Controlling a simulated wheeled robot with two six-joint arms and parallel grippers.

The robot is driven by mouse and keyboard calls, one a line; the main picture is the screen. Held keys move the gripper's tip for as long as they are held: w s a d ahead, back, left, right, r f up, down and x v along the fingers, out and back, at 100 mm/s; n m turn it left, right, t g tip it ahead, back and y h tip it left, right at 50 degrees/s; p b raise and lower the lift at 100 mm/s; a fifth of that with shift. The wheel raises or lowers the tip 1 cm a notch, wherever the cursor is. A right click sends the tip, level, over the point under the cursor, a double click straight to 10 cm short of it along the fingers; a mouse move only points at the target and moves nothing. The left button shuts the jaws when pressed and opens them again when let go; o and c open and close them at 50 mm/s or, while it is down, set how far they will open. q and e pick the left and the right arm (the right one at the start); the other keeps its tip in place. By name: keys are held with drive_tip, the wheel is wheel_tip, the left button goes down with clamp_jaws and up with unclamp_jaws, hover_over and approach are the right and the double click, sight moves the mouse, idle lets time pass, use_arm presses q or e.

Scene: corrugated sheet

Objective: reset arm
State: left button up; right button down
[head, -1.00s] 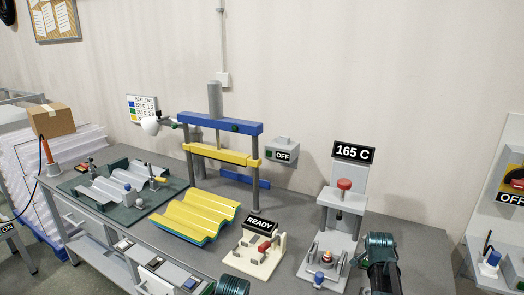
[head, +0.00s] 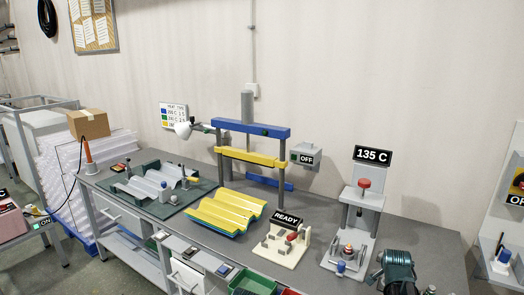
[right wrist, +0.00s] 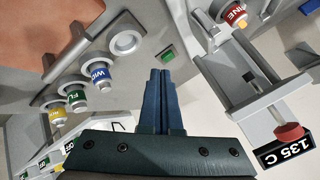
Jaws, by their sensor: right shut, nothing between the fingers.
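My right gripper's two dark blue fingers (right wrist: 159,82) are together with nothing between them in the right wrist view. They are above a grey surface, left of the grey press with the 135 C display (right wrist: 285,150). In the head view my right arm (head: 395,268) is at the bottom right, in front of that press (head: 358,215); its fingertips cannot be made out there. My left gripper is in no current view.
The workbench holds corrugated yellow sheet (head: 228,211), a blue-and-yellow press frame (head: 250,129), the READY fixture (head: 282,245) and a green forming tray (head: 115,190). A green bin (head: 252,282) is at the front edge. In the wrist view several labelled plugs (right wrist: 75,97) lie left of the fingers.

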drive_tip(key=s+a+n, duration=0.1)
drive_tip(key=a, duration=0.3)
drive_tip(key=s+a+f+n+g+y, duration=0.1)
drive_tip(key=a+n, duration=0.1)
drive_tip(key=a, duration=0.2)
drive_tip(key=s+a+f+n, duration=0.1)
drive_tip(key=a, duration=0.3)
drive_tip(key=shift+f+g+y+p, duration=0.1)
drive_tip(key=shift+g+y+p, duration=0.25)
drive_tip(key=shift+g+y, duration=0.05)
drive_tip(key=s+a+f+n+g+y+p, duration=0.1)
drive_tip(key=s+a+n+g, duration=0.5)
drive_tip(key=s+a+n, duration=0.8)
drive_tip(key=s+a+p, duration=0.1)
drive_tip(key=s+a, duration=0.8)
drive_tip(key=a, duration=0.1)
drive_tip(key=shift+s+f+g, duration=0.15)
drive_tip(key=shift+f+g, duration=0.15)
drive_tip(key=shift+f, duration=0.05)
